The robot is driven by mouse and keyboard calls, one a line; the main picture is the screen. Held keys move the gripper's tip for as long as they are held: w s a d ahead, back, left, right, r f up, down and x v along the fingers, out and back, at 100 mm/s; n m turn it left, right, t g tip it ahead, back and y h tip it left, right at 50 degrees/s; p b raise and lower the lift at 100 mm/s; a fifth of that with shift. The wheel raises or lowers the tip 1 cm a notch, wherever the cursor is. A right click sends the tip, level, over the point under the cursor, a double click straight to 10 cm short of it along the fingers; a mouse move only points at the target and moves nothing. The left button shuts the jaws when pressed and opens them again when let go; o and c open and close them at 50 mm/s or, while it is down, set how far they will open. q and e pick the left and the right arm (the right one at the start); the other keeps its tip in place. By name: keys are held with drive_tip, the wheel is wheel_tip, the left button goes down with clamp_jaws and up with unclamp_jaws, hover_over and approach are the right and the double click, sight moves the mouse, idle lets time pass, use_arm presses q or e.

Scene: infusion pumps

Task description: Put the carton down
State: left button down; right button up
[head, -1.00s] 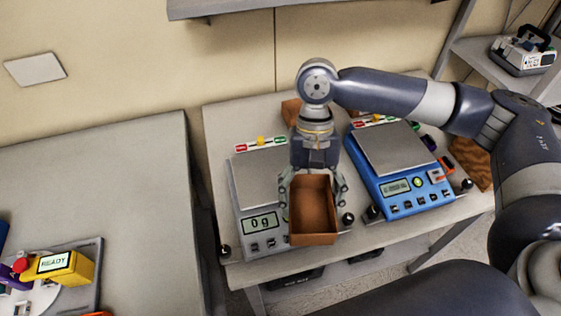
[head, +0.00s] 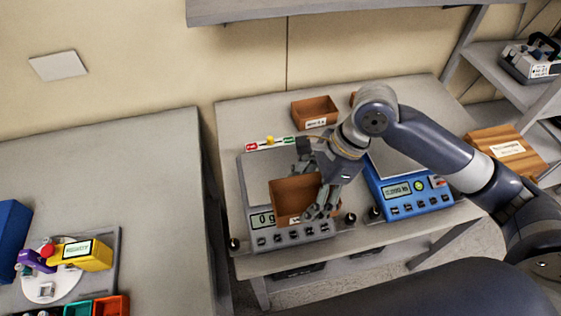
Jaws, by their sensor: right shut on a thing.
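The carton (head: 293,199) is an open brown box with a pale label partly showing on its front. My right gripper (head: 318,188) is shut on its right side, reaching in from the upper right. The carton is over the grey scale (head: 256,173), covering part of its plate and its display. The visible part of the display shows 0. I cannot tell whether the carton touches the plate. My left gripper is not in view.
A blue scale (head: 403,197) stands to the right, partly behind my arm. Another brown carton (head: 314,112) stands at the table's back. A yellow device (head: 88,254) is on the left table. A wooden box (head: 507,149) is at the right.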

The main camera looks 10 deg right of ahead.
drive_tip(key=w+a, duration=0.1)
drive_tip(key=w, duration=0.3)
drive_tip(key=w+f+p, duration=0.1)
drive_tip(key=w, duration=0.3)
drive_tip(key=w+a+p, duration=0.1)
drive_tip(key=w, duration=0.4)
drive_tip(key=shift+a+f, duration=0.15)
drive_tip(key=shift+a, duration=0.15)
drive_tip(key=shift+d+f+p, duration=0.1)
drive_tip(key=shift+f+p, duration=0.55)
drive_tip(key=shift+f, duration=1.1)
drive_tip(key=o, duration=1.1)
drive_tip(key=shift+f, duration=0.1)
drive_tip(key=b+v, duration=0.1)
drive_tip(key=v, duration=1.1)
drive_tip(key=shift+b, duration=0.35)
